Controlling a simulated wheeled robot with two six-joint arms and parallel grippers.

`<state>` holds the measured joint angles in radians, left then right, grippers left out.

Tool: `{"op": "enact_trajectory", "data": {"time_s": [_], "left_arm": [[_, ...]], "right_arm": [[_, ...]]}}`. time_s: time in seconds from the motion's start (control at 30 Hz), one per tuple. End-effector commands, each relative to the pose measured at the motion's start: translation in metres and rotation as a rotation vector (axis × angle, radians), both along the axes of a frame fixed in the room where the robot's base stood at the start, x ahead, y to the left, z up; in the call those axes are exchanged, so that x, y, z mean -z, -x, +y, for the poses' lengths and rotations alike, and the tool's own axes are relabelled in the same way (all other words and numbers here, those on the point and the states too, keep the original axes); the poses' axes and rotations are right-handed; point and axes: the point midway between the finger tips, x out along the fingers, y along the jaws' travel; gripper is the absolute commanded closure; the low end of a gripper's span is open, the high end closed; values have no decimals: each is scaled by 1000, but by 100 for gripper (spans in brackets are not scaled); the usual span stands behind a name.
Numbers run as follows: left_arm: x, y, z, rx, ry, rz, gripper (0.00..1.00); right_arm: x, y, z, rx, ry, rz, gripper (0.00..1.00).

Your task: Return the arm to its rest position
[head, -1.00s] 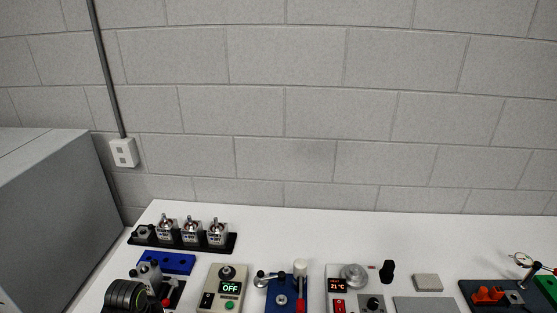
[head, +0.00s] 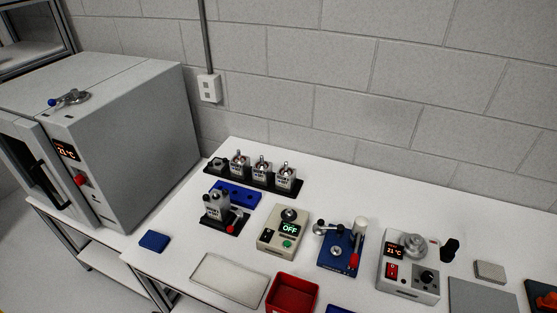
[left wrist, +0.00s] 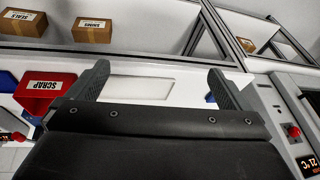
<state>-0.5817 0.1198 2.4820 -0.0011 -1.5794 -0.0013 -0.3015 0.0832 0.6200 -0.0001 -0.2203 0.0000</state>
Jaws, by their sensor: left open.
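My left gripper (left wrist: 158,88) shows in the left wrist view with its two black fingers spread apart and nothing between them. Beyond the fingers lies a pale flat tray (left wrist: 140,88). My left gripper is not in the head view, and my right gripper shows in neither view. In the head view no arm covers the bench.

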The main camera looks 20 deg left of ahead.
Motion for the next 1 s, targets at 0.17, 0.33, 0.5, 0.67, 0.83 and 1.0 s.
{"op": "enact_trajectory", "data": {"time_s": [0.17, 0.33, 0.5, 0.67, 0.83, 1.0], "left_arm": [[39, -8, 3, -1, 5, 16, 0], [79, -15, 6, -3, 9, 28, 0], [134, -20, 10, -5, 15, 48, 0], [209, -19, 13, -6, 24, 74, 0], [293, -6, 16, -7, 32, 103, 0], [370, 18, 16, -8, 42, 133, 0]], "right_arm": [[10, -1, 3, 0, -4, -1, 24], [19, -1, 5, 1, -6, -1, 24], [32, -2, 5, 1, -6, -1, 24], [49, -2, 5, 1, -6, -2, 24], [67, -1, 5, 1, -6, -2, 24], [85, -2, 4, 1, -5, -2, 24]]}}
